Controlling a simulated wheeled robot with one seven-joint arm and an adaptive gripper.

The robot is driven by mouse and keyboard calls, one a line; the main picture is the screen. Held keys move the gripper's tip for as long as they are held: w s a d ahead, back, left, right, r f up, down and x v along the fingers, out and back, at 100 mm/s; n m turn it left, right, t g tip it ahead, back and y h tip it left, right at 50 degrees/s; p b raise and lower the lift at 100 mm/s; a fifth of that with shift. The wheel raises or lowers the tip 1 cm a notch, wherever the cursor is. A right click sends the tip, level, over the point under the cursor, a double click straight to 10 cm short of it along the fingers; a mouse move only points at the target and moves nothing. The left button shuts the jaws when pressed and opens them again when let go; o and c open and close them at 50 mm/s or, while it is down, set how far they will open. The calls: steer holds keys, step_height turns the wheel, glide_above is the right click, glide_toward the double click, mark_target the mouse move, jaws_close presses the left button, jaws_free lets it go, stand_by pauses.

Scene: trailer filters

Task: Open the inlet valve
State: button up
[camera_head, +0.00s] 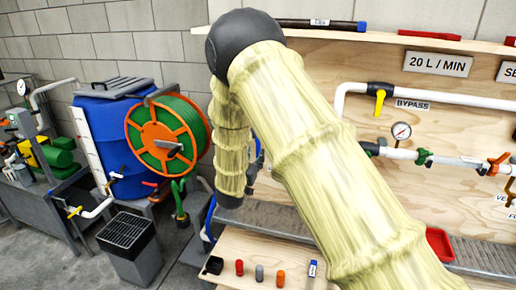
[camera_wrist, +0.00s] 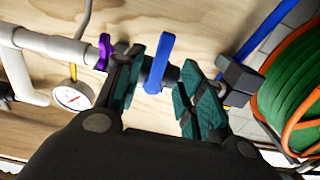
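In the wrist view, a valve with a blue lever handle (camera_wrist: 158,62) sits on a dark fitting at the end of a white pipe (camera_wrist: 55,45). No label shows on it there, so I cannot confirm that it is the inlet valve. My gripper (camera_wrist: 160,80) is open, with its teal-padded fingers on either side of the blue handle. A gap shows between each finger and the handle; their depth relation is unclear. In the head view my arm covers this valve area, and my gripper is hidden.
A purple handle (camera_wrist: 104,52) and a gauge (camera_wrist: 73,96) are close left of the fingers. A blue hose (camera_wrist: 262,42) and the green hose reel (camera_wrist: 295,85) are right. The head view shows the yellow bypass valve (camera_head: 380,97), a red tray (camera_head: 439,243) and a blue barrel (camera_head: 112,125).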

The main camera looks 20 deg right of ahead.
steer(key=shift+p+x, duration=0.7)
steer(key=shift+x, duration=2.15)
jaws_close()
